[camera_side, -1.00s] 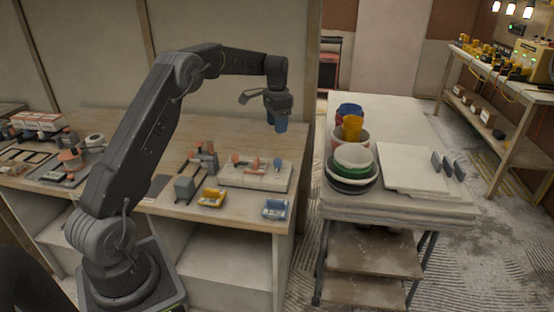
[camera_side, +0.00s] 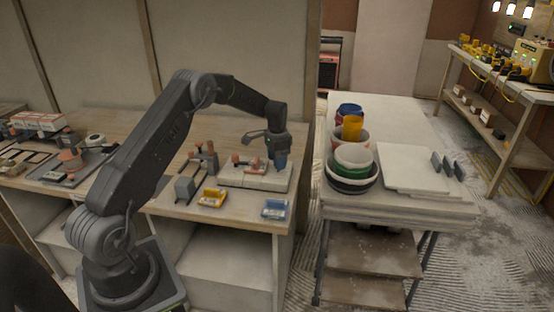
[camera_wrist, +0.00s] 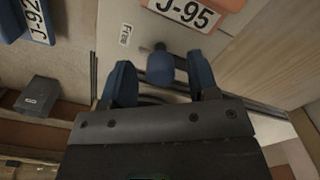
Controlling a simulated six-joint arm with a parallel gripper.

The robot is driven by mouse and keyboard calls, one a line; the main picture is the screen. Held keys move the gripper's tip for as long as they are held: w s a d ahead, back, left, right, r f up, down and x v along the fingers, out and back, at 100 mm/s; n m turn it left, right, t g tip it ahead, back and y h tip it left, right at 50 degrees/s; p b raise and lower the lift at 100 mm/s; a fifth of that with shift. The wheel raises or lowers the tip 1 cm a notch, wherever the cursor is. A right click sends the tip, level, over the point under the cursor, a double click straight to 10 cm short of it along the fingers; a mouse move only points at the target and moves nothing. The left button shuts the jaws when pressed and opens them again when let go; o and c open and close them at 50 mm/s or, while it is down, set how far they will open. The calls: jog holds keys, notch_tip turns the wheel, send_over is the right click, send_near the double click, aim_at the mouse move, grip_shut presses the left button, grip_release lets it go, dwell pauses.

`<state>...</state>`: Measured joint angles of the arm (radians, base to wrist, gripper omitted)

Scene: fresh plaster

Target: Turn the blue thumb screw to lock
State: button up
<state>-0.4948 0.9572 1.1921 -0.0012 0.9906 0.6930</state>
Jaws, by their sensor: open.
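The blue thumb screw (camera_wrist: 160,66) shows in the wrist view as a round blue knob on a pale block. It lies between the two blue fingers of my gripper (camera_side: 279,166), with a visible gap on either side. My gripper is open and points down over the right end of the pale fixture block (camera_side: 243,181) in the side view. There the fingers hide the screw. A small label (camera_wrist: 126,35) reading "Free" is on the block beside the screw. Whether the fingers touch the screw cannot be told.
Red-orange clamp parts (camera_side: 237,159) stand on the block, left of my gripper. A yellow tray (camera_side: 211,198) and a blue tray (camera_side: 275,209) lie in front. A J-95 card (camera_wrist: 190,11) and a grey box (camera_wrist: 38,96) show in the wrist view. Bowls (camera_side: 352,165) stand on the right-hand table.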

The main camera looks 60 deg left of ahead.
jog(key=c, duration=0.9)
jog(key=n, duration=0.4)
jog(key=shift+n, duration=0.4)
jog(key=n, duration=0.4)
jog(key=shift+d, duration=0.1)
jog(key=n, duration=0.5)
jog(key=shift+w+n, duration=0.1)
jog(key=shift+n, duration=1.9)
